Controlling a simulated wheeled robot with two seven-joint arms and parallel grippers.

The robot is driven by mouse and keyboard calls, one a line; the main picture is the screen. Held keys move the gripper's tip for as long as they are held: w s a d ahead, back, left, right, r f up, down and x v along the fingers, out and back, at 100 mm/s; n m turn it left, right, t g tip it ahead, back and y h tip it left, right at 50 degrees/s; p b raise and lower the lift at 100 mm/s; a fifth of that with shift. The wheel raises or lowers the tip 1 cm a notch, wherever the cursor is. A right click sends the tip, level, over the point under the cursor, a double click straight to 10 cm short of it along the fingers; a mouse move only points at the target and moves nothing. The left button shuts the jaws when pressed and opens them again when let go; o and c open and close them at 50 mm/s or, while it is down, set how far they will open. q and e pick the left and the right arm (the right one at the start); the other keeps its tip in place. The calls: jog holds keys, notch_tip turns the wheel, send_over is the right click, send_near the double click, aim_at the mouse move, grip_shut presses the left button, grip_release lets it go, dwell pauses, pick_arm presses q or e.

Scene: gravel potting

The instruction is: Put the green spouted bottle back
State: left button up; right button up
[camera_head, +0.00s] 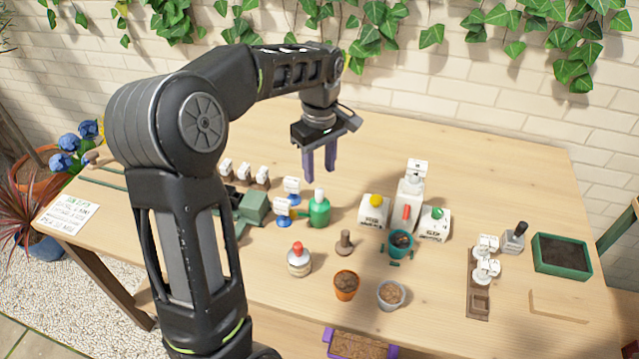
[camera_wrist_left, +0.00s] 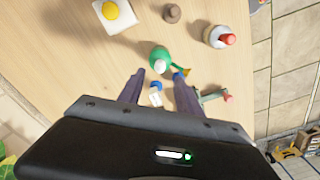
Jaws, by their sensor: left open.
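The green spouted bottle (camera_head: 319,209) stands upright on the wooden table, with a pale cap. Two blue-based labelled stands (camera_head: 284,212) are just to its left. My left gripper (camera_head: 320,178) is open and empty, pointing down above and behind the bottle, apart from it. In the left wrist view the green bottle (camera_wrist_left: 160,58) shows beyond the open fingers (camera_wrist_left: 158,82), with its yellowish spout to the right. My right gripper is not in view.
A red-capped bottle (camera_head: 299,259), a brown tamper (camera_head: 345,243), a terracotta pot (camera_head: 346,285) and a teal pot (camera_head: 400,243) stand nearby. White dispensers (camera_head: 408,208) are to the right. A dark green tray (camera_head: 561,256) is at the far right. The back of the table is clear.

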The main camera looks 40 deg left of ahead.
pick_arm(q)
notch_tip(320, 180, up, 4)
jog(key=shift+r, duration=0.15)
